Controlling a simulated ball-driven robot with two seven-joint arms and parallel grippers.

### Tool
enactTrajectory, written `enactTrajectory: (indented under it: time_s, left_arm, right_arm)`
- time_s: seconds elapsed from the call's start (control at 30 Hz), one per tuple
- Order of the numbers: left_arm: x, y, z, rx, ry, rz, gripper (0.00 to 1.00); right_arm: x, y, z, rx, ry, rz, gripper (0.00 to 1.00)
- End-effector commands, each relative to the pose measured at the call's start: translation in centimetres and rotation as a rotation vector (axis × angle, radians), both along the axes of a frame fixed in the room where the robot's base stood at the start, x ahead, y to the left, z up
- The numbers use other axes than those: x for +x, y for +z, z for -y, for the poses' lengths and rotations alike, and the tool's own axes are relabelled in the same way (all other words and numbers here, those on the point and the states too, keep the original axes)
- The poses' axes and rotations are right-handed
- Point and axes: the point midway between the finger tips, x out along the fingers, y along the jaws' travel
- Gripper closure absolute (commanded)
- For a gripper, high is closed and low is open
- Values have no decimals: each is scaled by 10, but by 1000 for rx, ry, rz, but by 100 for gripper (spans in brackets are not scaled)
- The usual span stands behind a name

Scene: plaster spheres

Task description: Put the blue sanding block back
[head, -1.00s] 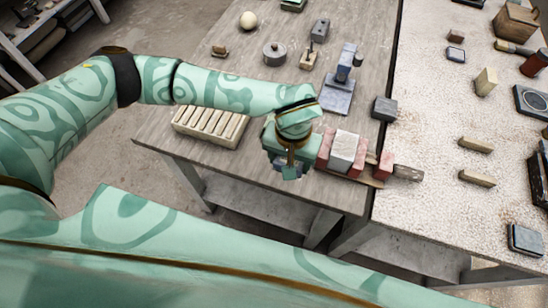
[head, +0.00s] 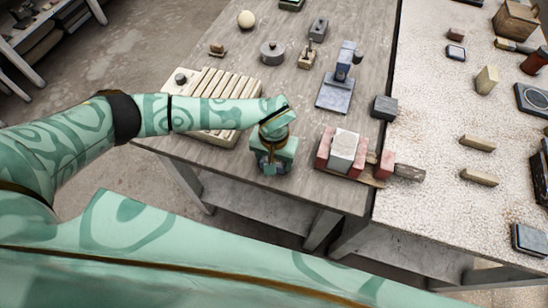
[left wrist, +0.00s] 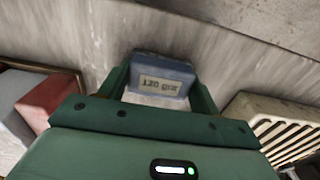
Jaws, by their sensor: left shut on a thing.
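The blue sanding block (left wrist: 162,68) carries a "120 grit" label, and its lower part is pale. My left gripper (left wrist: 155,88) is shut on it, with one green finger at each side. In the head view my left gripper (head: 271,168) hangs near the table's front edge, between the cream slatted rack (head: 222,86) and the red and white blocks (head: 343,150). The block is mostly hidden there by the gripper. In the left wrist view the rack (left wrist: 280,125) is at the right and a red block (left wrist: 48,100) at the left. My right gripper is not in view.
A blue-grey stand (head: 338,88) and a dark grey block (head: 384,107) stand behind the red and white blocks. A round grey lidded pot (head: 272,53) is further back. A speckled pale table (head: 440,120) with several blocks adjoins at the right.

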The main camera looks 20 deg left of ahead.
Motion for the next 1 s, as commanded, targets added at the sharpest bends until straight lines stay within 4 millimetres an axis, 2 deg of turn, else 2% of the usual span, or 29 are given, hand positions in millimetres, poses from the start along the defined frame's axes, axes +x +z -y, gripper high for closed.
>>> enactTrajectory:
  time_s: [0.07,0.1,0.13,0.17,0.4,0.53,0.67,0.9,1.0]
  left_arm:
    - [0,-4,0,1,0,-1,62]
    - [0,-2,0,1,0,-1,26]
    - [0,-2,0,1,1,-1,17]
    - [0,-2,0,0,0,-1,15]
    - [0,-2,0,0,0,-1,15]
    - [1,8,0,-1,-1,3,15]
    - [2,34,-1,0,-2,5,15]
    - [1,90,0,0,-1,4,15]
    - [1,106,0,0,-1,3,15]
  right_arm:
    - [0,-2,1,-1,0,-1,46]
    - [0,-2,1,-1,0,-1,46]
    - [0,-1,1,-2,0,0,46]
    - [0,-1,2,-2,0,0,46]
    - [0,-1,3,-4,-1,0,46]
    - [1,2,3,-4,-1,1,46]
    - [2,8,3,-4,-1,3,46]
    - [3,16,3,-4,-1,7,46]
    - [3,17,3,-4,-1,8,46]
